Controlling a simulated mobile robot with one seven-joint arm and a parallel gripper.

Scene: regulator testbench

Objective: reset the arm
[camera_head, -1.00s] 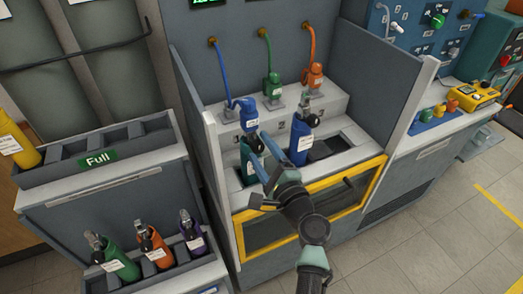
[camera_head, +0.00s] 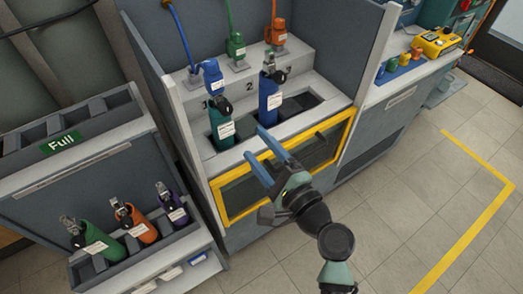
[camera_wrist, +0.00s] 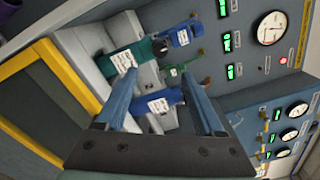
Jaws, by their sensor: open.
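My gripper (camera_head: 262,156) is open and empty in the head view. Its two blue fingers are apart, in front of the testbench's yellow-framed front window (camera_head: 285,165). The fingers also show in the wrist view (camera_wrist: 160,105), pointing toward the bench. A teal bottle (camera_head: 221,128) and a blue bottle (camera_head: 269,92) stand upright in the bench's slots beyond the gripper, apart from it. They also appear tilted in the wrist view, the teal bottle (camera_wrist: 125,62) at left and the blue bottle (camera_wrist: 155,102) lower, partly behind the fingers.
A rack labelled Full (camera_head: 62,143) stands at left. Below it, a lower tray (camera_head: 150,251) holds green, orange and purple bottles. Blue, green and orange hose connectors (camera_head: 237,48) stand at the bench's back. Tiled floor (camera_head: 410,200) with yellow lines is clear at right.

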